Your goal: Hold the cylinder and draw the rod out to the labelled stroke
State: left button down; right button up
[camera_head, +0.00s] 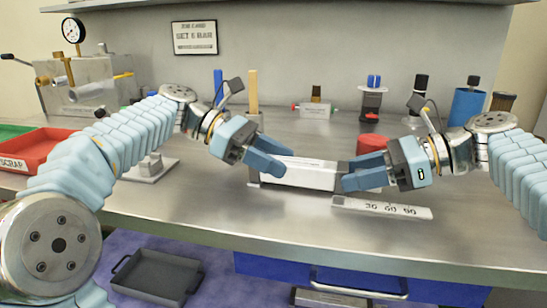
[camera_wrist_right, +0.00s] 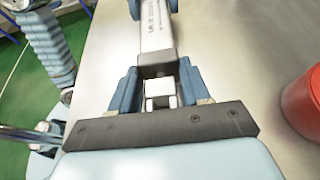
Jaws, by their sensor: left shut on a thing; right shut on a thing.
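The cylinder (camera_head: 308,172) is a pale, box-shaped body lying across the middle of the bench. My left gripper (camera_head: 272,157) is shut on its left end. My right gripper (camera_head: 352,178) is shut at its right end, and its fingers hide most of the rod there. In the right wrist view the cylinder (camera_wrist_right: 157,30) runs away from the fingers, with a small light rod end (camera_wrist_right: 160,95) between them. A scale strip (camera_head: 382,208) marked 30, 60, 90 lies in front of the cylinder's right end.
A red round thing (camera_head: 371,144) stands just behind my right gripper. A red scrap tray (camera_head: 32,147) is at the left. Several bottles and the blue can (camera_head: 467,106) stand along the back. A sign (camera_head: 194,38) hangs on the back wall. The bench front is mostly clear.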

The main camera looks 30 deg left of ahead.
pick_arm(q)
jog(key=shift+a, duration=0.15)
pick_arm(e)
jog(key=shift+w+d, duration=0.35)
jog(key=shift+d, duration=0.7)
jog(key=shift+c, duration=0.8)
jog(key=shift+d, duration=0.2)
jog(key=shift+w+d, duration=0.1)
jog(key=shift+d, duration=0.3)
jog(key=shift+w+d, duration=0.2)
jog(key=shift+d, duration=0.5)
jog(key=o, duration=1.1)
